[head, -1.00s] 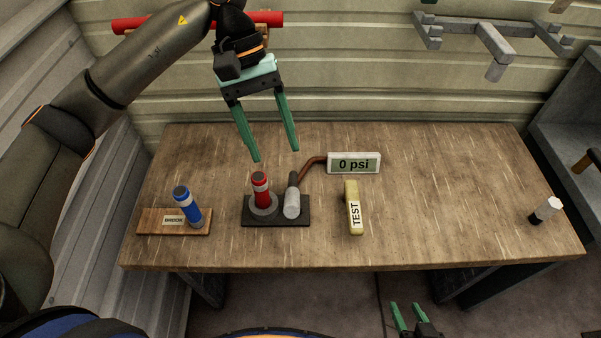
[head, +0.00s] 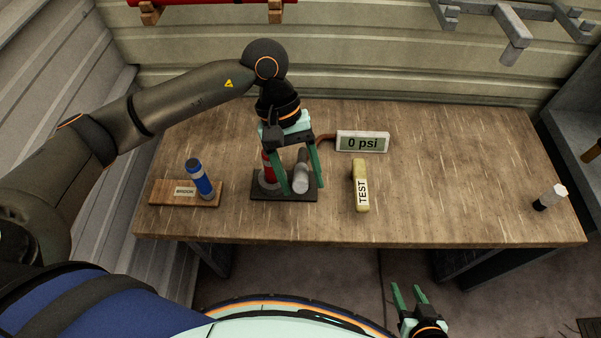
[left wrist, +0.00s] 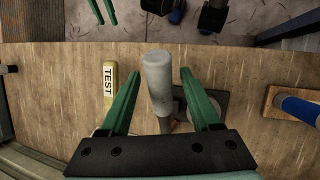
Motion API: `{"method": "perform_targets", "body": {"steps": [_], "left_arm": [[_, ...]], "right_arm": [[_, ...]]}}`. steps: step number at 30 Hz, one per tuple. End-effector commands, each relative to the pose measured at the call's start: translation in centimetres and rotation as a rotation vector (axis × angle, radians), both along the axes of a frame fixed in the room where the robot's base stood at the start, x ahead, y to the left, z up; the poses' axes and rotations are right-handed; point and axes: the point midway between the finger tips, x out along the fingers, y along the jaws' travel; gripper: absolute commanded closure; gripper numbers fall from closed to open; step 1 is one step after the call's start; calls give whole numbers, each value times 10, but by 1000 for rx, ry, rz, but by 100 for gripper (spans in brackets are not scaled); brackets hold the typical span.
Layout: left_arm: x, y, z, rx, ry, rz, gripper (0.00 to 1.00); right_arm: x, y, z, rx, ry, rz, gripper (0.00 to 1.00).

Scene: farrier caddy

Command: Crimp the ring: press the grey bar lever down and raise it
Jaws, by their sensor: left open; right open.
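The grey bar lever (head: 301,178) stands at the right side of a dark base plate (head: 290,197) on the workbench. In the left wrist view the lever (left wrist: 158,80) lies between the two fingers, with a gap on each side. My left gripper (head: 303,187) is open and points down around the lever. A red cylinder with a white band (head: 268,168) stands in a grey ring on the same plate, partly hidden behind a finger. My right gripper (head: 409,290) is open and empty, low in front of the bench.
A display reading 0 psi (head: 362,142) stands behind the plate. A yellow TEST block (head: 360,186) lies to the right. A white and black cylinder (head: 551,196) is far right.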

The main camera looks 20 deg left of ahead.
Motion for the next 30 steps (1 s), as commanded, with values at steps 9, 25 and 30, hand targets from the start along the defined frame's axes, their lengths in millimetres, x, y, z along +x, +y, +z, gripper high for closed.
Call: {"method": "perform_targets", "body": {"steps": [9, 25, 30], "left_arm": [[0, 0, 0, 0, 0, 0, 50], [0, 0, 0, 0, 0, 0, 100], [0, 0, 0, 0, 0, 0, 100]], "right_arm": [[1, 0, 0, 0, -1, 0, 50], [1, 0, 1, 0, -2, 0, 50], [1, 0, 1, 0, -2, 0, 50]]}}
